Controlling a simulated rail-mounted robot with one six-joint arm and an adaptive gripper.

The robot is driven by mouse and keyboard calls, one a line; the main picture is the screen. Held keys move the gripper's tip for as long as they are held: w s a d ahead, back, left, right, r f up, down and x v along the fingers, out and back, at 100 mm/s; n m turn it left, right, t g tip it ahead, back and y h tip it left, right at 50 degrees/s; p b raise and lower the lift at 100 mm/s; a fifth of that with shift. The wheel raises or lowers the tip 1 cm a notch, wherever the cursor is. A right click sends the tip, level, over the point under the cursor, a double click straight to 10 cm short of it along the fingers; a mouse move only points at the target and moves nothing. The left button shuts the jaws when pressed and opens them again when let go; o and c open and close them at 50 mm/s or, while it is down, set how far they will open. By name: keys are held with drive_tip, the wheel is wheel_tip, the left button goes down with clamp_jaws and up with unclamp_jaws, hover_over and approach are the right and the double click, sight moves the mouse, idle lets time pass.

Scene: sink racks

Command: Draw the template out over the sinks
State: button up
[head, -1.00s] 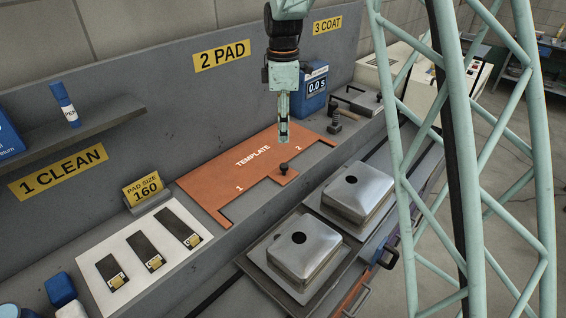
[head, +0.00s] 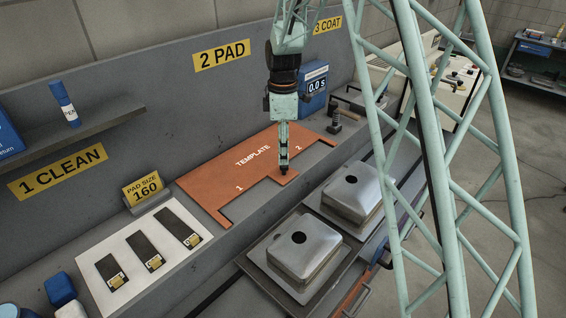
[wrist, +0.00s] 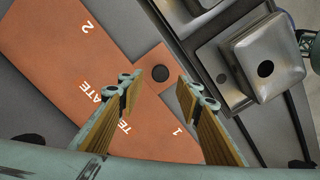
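The orange template (head: 205,184), marked 1 and 2, lies flat on the grey bench behind the sinks. Its dark round knob (wrist: 160,73) sits on the front tab. In the head view the fingers largely cover the knob. My gripper (head: 284,165) points down over this tab. In the wrist view my gripper (wrist: 158,84) is open, with the knob showing between and just beyond the fingertips. I cannot tell how far above the knob the tips are. Two upturned steel sinks (head: 303,250) (head: 352,190), each with a dark hole, rest on racks in front of the template.
A blue timer (head: 314,92) reading 0.0 s stands behind the template's right end, with a dark-handled tool (head: 335,122) nearby. The grey back wall (head: 150,110) bounds the bench.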

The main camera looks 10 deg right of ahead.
drive_tip(key=shift+f, duration=2.25)
clamp_jaws()
drive_tip(key=shift+s, duration=0.1)
